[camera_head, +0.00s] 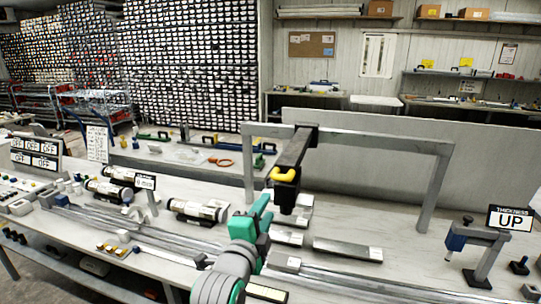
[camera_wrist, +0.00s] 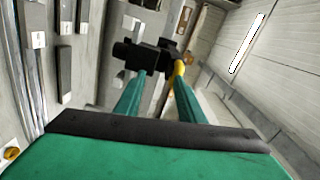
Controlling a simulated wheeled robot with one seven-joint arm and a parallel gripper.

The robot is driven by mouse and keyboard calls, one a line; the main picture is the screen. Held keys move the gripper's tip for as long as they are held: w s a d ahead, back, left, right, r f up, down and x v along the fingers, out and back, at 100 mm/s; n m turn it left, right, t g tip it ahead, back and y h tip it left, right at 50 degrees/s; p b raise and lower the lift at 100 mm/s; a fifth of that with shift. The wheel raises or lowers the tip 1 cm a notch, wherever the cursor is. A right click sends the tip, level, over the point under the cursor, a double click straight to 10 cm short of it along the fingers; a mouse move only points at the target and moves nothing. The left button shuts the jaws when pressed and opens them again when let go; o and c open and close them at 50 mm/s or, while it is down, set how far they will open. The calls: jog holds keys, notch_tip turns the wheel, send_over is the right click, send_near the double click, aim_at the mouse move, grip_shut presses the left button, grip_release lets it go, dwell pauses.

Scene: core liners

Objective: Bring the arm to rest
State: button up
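My arm, grey and teal, reaches up from the bottom middle of the head view over the bench. My gripper (camera_head: 262,204) points up and away, just below and left of a black hanging device with a yellow grip (camera_head: 285,174). In the wrist view the two teal fingers of my gripper (camera_wrist: 158,88) stand apart with nothing seen held between them. The black device (camera_wrist: 145,56) and its yellow grip (camera_wrist: 179,68) appear past the fingertips. I cannot tell whether the right finger touches the yellow grip.
A grey gantry frame (camera_head: 435,180) stands over the bench (camera_head: 400,240) and carries the device. Metal blocks (camera_head: 347,249) and long rails lie under and right of my arm.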

jog(key=s+d+f+n+y, duration=0.1)
jog(key=s+f+n, duration=0.4)
jog(key=f, duration=0.5)
jog(key=s+d+f+n+y, duration=0.1)
jog(key=s+f+n+y, duration=0.1)
jog(key=s+f+n, duration=0.5)
jog(key=s+d+f+n+y, duration=0.15)
jog(key=s+f, duration=0.25)
jog(key=f, duration=0.8)
jog(key=s+f+n, duration=0.3)
jog(key=s, duration=1.2)
jog(key=s+a+f+n+g, duration=0.1)
jog(key=s+f+n, duration=0.2)
jog(key=s, duration=1.2)
jog(key=shift+s+a+g, duration=0.25)
jog(key=shift+s+g, duration=0.05)
jog(key=shift+s, duration=0.05)
jog(key=shift+s, duration=0.1)
jog(key=shift+c, duration=0.6)
